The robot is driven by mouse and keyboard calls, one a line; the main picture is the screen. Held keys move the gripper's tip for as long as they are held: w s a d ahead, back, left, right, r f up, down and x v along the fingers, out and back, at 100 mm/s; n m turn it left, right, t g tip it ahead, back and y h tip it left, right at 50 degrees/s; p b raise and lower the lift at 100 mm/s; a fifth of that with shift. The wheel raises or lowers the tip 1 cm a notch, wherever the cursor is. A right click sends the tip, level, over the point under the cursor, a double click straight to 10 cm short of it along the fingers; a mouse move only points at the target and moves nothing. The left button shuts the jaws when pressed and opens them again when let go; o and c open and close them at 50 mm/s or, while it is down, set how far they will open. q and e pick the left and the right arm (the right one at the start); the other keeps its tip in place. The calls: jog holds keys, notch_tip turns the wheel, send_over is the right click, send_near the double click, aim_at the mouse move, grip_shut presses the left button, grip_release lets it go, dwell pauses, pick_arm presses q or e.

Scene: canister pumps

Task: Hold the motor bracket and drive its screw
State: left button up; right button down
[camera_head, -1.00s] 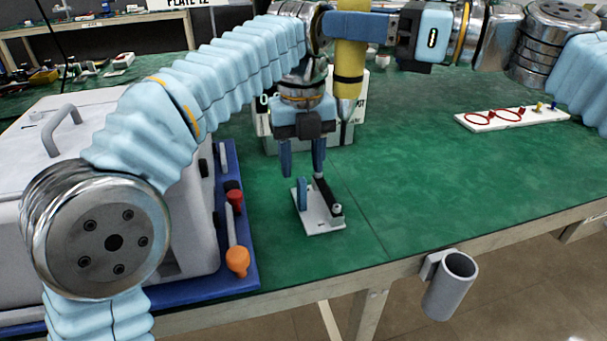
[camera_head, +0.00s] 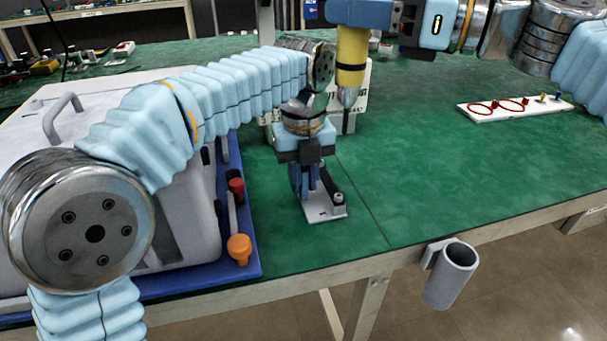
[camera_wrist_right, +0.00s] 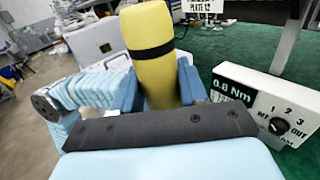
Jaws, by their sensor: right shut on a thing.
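The motor bracket (camera_head: 322,216) is a small white plate on the green table, with a dark part and a small light screw-like piece (camera_head: 338,198) at its right. My left gripper (camera_head: 304,192) points down at the bracket's left part. Its fingers are close together and hide the upright tab there, so I cannot see whether they press on it. My right gripper (camera_wrist_right: 158,90) is shut on the yellow screwdriver (camera_wrist_right: 158,45). In the head view the screwdriver (camera_head: 351,60) hangs nearly upright, its tip above and behind the bracket, clear of it.
A grey housing (camera_head: 180,235) on a blue base (camera_head: 240,205) is at left, with red and orange knobs. A white tray (camera_head: 500,115) lies right. A grey holder (camera_head: 452,275) hangs at the front edge.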

pick_arm(q)
grip_shut()
pick_arm(e)
send_over(349, 106)
jog(key=shift+w+f, duration=0.2)
jog(key=shift+f, duration=1.05)
jog(key=shift+w+f, duration=0.15)
jog(key=shift+f, duration=1.1)
jog(key=shift+f, duration=0.1)
jog(key=shift+f, duration=3.25)
jog(key=shift+f, duration=0.4)
jog(key=shift+r, duration=2.6)
pick_arm(q)
jog(key=o, duration=0.8)
grip_release()
